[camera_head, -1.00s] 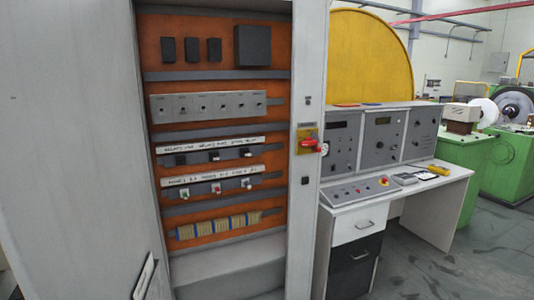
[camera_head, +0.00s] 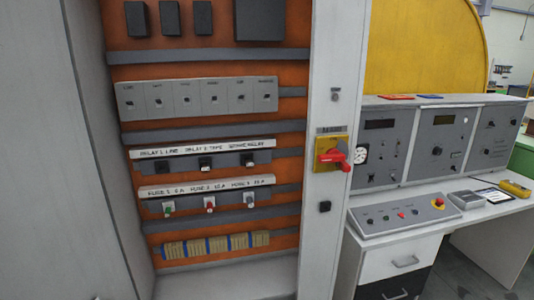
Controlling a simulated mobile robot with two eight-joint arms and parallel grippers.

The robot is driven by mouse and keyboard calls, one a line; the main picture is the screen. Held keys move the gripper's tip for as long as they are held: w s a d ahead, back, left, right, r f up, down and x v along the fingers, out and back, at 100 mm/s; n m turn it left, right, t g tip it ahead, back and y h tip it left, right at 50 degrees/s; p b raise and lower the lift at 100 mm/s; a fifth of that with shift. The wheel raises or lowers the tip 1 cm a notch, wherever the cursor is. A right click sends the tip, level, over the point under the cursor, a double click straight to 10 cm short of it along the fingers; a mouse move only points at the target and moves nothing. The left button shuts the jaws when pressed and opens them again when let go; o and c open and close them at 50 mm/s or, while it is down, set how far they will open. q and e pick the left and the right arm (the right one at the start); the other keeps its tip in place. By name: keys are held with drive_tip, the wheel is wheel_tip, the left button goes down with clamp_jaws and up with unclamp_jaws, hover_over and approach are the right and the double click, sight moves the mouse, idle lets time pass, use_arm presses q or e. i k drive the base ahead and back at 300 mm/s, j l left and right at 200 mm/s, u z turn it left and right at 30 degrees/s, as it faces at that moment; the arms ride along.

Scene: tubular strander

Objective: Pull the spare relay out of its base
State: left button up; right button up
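In the head view an open cabinet with an orange back panel (camera_head: 290,134) stands in front of me. A white label strip (camera_head: 204,148) reads relay 1, relay 2 and, at its right end, what looks like spare relay. Neither of my grippers shows in the view.
A fuse row (camera_head: 209,203) and terminal blocks (camera_head: 214,245) lie below the relays, a breaker row (camera_head: 198,96) above. A red-handled switch (camera_head: 332,157) sticks out on the right frame. A control desk (camera_head: 440,219) stands to the right. The cabinet's left wall (camera_head: 97,160) bounds the opening.

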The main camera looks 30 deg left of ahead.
sight(249, 162)
drive_tip(key=i+j, duration=0.15)
drive_tip(key=j, duration=0.2)
drive_tip(key=i+j, duration=0.1)
drive_tip(key=j, duration=0.2)
drive_tip(key=i+j+z, duration=0.1)
drive_tip(key=j, duration=0.25)
drive_tip(key=i+j, duration=0.2)
drive_tip(key=j, duration=0.15)
